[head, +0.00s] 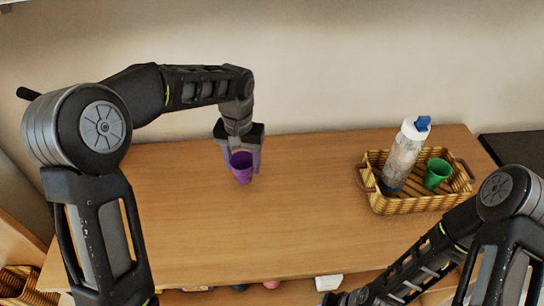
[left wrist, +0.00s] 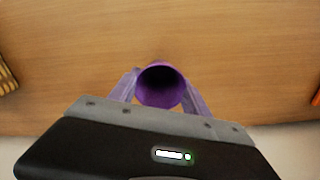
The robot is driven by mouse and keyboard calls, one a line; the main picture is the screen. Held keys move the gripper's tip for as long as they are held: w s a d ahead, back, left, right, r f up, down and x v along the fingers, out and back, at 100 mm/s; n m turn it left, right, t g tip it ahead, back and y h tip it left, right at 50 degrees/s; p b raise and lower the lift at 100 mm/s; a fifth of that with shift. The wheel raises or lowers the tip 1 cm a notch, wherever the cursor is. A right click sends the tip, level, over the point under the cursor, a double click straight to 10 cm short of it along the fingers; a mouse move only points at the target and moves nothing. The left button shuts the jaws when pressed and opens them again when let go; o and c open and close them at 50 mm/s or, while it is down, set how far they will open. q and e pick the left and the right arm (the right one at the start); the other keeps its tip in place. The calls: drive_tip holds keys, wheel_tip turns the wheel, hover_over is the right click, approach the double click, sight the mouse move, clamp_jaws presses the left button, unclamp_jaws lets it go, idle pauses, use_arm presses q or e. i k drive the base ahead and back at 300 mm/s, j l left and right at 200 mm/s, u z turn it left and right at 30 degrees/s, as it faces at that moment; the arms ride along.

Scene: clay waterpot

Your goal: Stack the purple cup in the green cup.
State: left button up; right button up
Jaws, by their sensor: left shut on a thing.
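The purple cup (head: 242,172) is upright between the fingers of my left gripper (head: 242,162), which is shut on it near the back of the table. In the left wrist view the purple cup (left wrist: 160,86) shows its open mouth, with a finger of my left gripper (left wrist: 160,95) on each side. I cannot tell whether the cup touches the table. The green cup (head: 437,173) stands in a wicker basket (head: 405,205) at the right, open end up and empty as far as I see. My right arm shows at the lower right, but its gripper is not in view.
A clear bottle with a white top and blue cap (head: 405,152) stands in the basket, left of the green cup. The basket has raised walls and side handles. The wooden table (head: 290,220) is clear between the purple cup and the basket. Small items (head: 328,282) sit below the front edge.

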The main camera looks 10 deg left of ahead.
sight(433, 178)
drive_tip(key=k+l+z, duration=0.1)
drive_tip(key=l, duration=0.3)
drive_tip(key=k+l+z, duration=0.15)
drive_tip(key=l, duration=0.3)
drive_tip(key=k+l+z, duration=0.1)
drive_tip(key=l, duration=0.3)
drive_tip(key=i+l+z, duration=0.2)
drive_tip(key=i+l, duration=0.15)
drive_tip(key=l, duration=0.2)
drive_tip(key=i+l+z, duration=0.2)
drive_tip(key=i+l, duration=0.15)
drive_tip(key=l, duration=0.2)
